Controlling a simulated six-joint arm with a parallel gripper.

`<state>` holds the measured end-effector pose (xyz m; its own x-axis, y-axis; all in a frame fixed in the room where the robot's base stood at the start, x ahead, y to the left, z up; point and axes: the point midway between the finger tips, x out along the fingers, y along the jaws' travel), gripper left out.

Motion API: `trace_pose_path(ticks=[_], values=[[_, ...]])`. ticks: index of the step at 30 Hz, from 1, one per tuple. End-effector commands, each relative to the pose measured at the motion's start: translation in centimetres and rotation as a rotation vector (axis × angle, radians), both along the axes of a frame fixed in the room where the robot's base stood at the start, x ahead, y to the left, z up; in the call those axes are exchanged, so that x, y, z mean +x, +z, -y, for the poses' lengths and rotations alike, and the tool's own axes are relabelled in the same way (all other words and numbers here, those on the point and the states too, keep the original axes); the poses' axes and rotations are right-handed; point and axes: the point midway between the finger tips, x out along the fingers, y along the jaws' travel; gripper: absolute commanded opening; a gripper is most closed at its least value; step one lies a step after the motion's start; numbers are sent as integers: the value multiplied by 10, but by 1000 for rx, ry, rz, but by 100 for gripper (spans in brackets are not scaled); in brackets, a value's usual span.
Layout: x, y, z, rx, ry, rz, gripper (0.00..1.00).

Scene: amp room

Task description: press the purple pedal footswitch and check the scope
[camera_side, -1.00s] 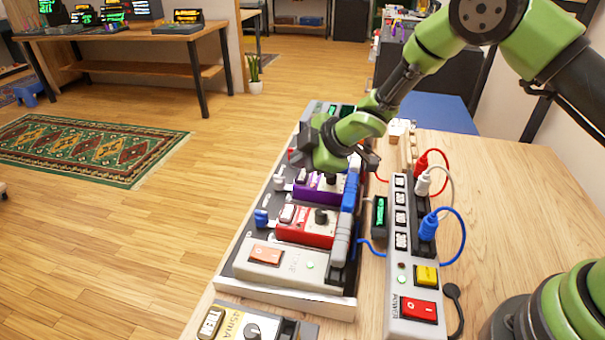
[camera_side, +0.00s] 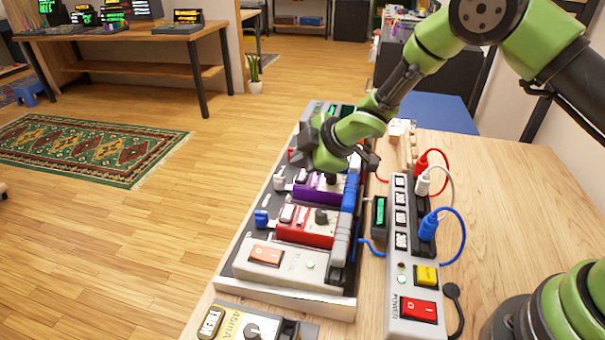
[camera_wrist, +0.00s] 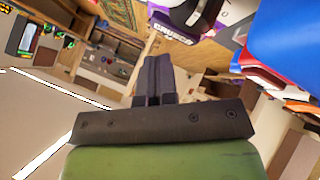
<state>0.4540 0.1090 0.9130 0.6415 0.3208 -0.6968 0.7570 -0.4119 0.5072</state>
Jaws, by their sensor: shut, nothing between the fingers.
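The purple pedal (camera_side: 318,193) sits on the pedalboard (camera_side: 285,301) in the side view, behind a red pedal (camera_side: 305,230). It has a pale footswitch at its left and a black knob. My gripper (camera_side: 300,155) is shut and empty, just above and behind the purple pedal; my wrist hides part of that area. In the wrist view the dark fingers (camera_wrist: 157,68) are together, and the purple pedal (camera_wrist: 178,30) shows beyond their tips, apart from them. A small device with a green display (camera_side: 380,212) stands beside the board; I cannot tell whether it is the scope.
A white pedal with an orange switch (camera_side: 265,254) is at the board's near end. A power strip (camera_side: 413,270) with red, white and blue plugs and looping cables lies to the right. A yellow-labelled meter (camera_side: 245,326) sits in front. The right side of the table is mostly clear.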

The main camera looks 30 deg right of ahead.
Motion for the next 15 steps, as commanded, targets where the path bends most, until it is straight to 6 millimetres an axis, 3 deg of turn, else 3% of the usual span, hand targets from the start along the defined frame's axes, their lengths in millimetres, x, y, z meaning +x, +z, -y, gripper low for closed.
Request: trace_pose_path(ticks=[15], values=[[0, -8, 0, 0, 1, 1, 0]])
